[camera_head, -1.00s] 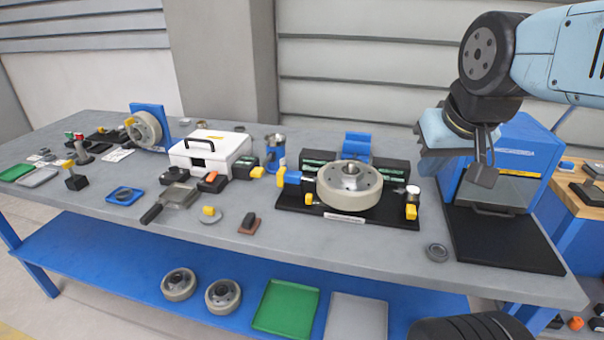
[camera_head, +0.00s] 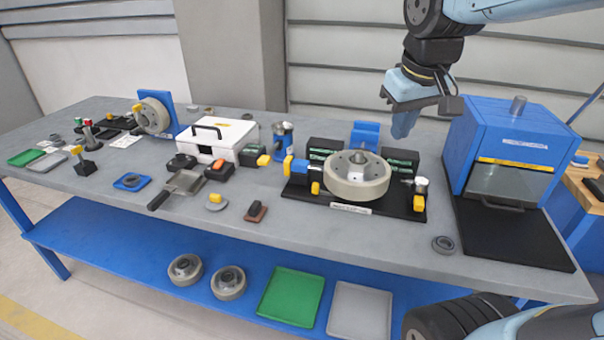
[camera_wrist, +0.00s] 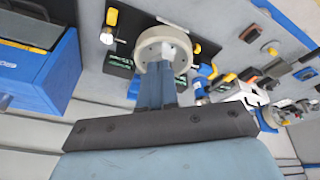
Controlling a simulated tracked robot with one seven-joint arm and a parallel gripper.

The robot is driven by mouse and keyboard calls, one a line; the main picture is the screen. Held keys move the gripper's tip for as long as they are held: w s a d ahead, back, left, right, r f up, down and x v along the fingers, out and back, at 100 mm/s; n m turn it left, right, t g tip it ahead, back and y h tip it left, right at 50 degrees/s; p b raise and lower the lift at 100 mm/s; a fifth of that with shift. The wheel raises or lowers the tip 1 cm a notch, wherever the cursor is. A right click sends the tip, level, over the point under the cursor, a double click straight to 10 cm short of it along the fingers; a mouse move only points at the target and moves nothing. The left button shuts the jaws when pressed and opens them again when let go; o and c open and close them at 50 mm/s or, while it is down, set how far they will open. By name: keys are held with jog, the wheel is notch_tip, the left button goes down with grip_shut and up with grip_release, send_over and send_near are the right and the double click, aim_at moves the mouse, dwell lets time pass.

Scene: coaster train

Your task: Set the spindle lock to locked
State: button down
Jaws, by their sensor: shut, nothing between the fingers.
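The spindle fixture has a black base (camera_head: 400,208) with a label on its front edge. A pale grey wheel (camera_head: 345,187) lies flat on it around a metal hub. Yellow tabs stand at the front left (camera_head: 315,188) and front right (camera_head: 419,203), beside a metal knob (camera_head: 421,182). A blue block (camera_head: 299,171) is at the left. I cannot tell which part is the spindle lock, nor its setting. My gripper (camera_head: 403,132) is shut and empty, above and behind the fixture's right side. In the wrist view its fingers (camera_wrist: 156,88) hide part of the wheel (camera_wrist: 178,38).
A blue machine (camera_head: 500,130) with a clear front and black plate stands close to the fixture's right. A dark ring (camera_head: 443,245) lies at the bench front. A white case (camera_head: 215,145) and small tools lie to the left. Air above the fixture is clear.

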jog(key=w+a+f+n+g, duration=0.1)
jog(key=w+a+n+g, duration=0.15)
jog(key=w+a, duration=0.4)
jog(key=n+g+h, duration=0.2)
jog(key=n, duration=0.4)
send_over(324, 190)
jog(key=a, duration=0.5)
jog(key=a+x, duration=0.1)
jog(key=x, duration=0.5)
jog(key=w+a+f+n+h, duration=0.2)
jog(key=w+a+f+n, duration=0.15)
jog(key=a+f, duration=0.5)
jog(key=shift+m+g, duration=0.4)
jog(key=shift+g, duration=0.05)
jog(key=x, duration=0.6)
jog(key=w+d+x, duration=0.1)
jog(key=x, duration=0.2)
jog(key=shift+d+f, duration=0.1)
jog(key=shift+f, duration=0.05)
jog(key=shift+s+d, duration=0.25)
jog(key=shift+d, duration=0.3)
jog(key=shift+s+d, duration=0.25)
jog(key=shift+d, duration=0.3)
jog(key=shift+s+d, duration=0.2)
jog(key=shift+d, duration=0.4)
